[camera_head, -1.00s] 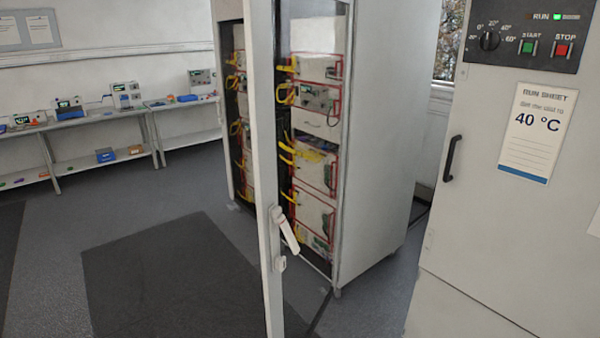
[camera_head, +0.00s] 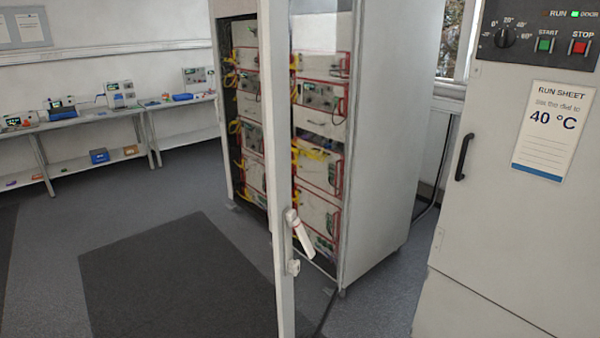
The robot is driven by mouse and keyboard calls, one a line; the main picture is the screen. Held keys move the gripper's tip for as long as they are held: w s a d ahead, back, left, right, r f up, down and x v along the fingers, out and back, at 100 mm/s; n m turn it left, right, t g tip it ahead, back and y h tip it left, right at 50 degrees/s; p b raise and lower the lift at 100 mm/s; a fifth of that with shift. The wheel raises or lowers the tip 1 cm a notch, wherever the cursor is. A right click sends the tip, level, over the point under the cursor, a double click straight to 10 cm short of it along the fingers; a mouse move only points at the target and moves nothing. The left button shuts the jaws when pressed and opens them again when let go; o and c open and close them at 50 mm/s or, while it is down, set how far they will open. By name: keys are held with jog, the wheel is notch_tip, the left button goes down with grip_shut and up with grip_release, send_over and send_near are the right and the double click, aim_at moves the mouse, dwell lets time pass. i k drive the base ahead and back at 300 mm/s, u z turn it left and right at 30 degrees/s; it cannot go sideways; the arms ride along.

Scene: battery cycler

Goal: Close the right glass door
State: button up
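The right glass door (camera_head: 278,170) stands open in the head view, swung out toward me and seen nearly edge-on. Its pale frame runs from the top of the picture to the bottom. A white handle (camera_head: 301,236) sits low on the frame, tilted. The grey cabinet (camera_head: 385,150) stands behind the door, with red-edged instrument modules (camera_head: 318,167) and yellow cables inside. The door's hinge side is not clear to see. My gripper is not in view.
A grey chamber (camera_head: 500,230) with a dial panel, black handle and run sheet (camera_head: 551,130) stands close on the right. Benches (camera_head: 90,120) with instruments line the left wall. A dark mat (camera_head: 180,280) lies on open floor left of the door.

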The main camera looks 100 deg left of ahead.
aim_at(275, 13)
jog(key=u, duration=0.55)
jog(key=k, duration=0.25)
jog(key=u, duration=2.8)
jog(key=k, duration=0.7)
jog(key=z, duration=0.2)
jog(key=i, duration=0.5)
jog(key=z, duration=0.05)
